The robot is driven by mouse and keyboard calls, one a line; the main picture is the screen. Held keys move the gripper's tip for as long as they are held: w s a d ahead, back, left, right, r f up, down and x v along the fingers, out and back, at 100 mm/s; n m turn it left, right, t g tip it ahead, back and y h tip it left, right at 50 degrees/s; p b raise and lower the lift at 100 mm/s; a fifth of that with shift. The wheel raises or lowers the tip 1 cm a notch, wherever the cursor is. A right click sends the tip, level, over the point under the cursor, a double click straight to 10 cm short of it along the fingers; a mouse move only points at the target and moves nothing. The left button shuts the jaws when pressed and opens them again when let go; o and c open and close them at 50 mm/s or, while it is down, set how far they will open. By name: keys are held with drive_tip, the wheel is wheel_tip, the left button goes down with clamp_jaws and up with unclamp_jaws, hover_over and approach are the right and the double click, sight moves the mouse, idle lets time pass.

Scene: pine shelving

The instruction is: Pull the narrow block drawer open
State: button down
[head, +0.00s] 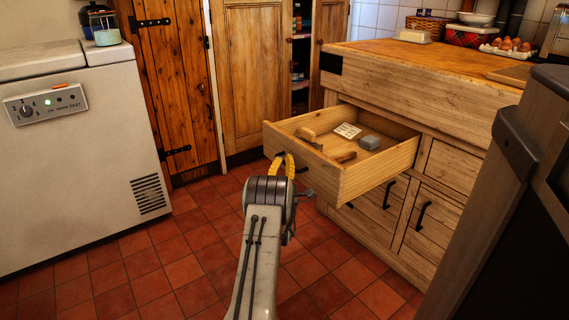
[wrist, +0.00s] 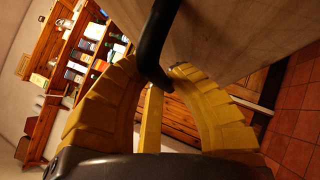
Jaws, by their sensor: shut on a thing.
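The narrow block drawer (head: 378,174) stands pulled well out from the pine block unit (head: 430,85), its inside showing from above. In it lie a small pale card (head: 347,131), a grey block (head: 369,142) and wooden-handled items (head: 309,138). My gripper (head: 283,164), with yellow ribbed fingers, is at the drawer's front face. In the wrist view my gripper (wrist: 160,74) is shut on the black drawer handle (wrist: 156,38), a finger to each side of it. The pale drawer front (wrist: 225,30) fills the upper right there. In the head view my gripper partly hides the handle.
A white chest freezer (head: 75,150) stands at left. Wooden doors (head: 175,90) are behind, one ajar. A dark appliance (head: 510,210) stands close at right. Eggs (head: 505,46) and a basket (head: 427,24) stand on the worktop. Red tiled floor (head: 150,260) is clear between.

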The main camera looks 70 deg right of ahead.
drive_tip(key=shift+r, duration=0.15)
drive_tip(key=c, duration=1.1)
unclamp_jaws()
drive_tip(key=v, duration=1.2)
